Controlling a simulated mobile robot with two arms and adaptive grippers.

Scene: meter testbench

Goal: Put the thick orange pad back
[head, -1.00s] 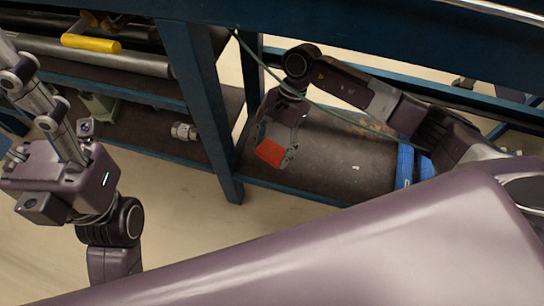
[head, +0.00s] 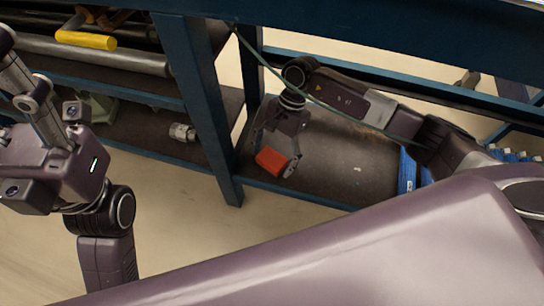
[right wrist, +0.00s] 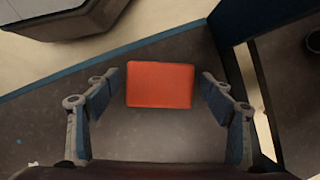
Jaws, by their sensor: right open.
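The thick orange pad (head: 271,160) is a flat red-orange block over the dark lower shelf (head: 345,150), near its front left corner. It appears to lie on the shelf. In the right wrist view the pad (right wrist: 160,84) shows whole, as a rectangle between the fingertips. My right gripper (right wrist: 160,92) is open, with a gap on each side of the pad. In the head view the right gripper (head: 275,157) reaches down over the pad from behind. My left arm is at the left, but its fingers are not visible.
A blue post (head: 208,110) stands just left of the pad. Blue items (head: 407,170) are on the shelf to the right. A metal fitting (head: 183,132) lies on the left shelf. A green cable (head: 290,87) hangs across the front of my right arm.

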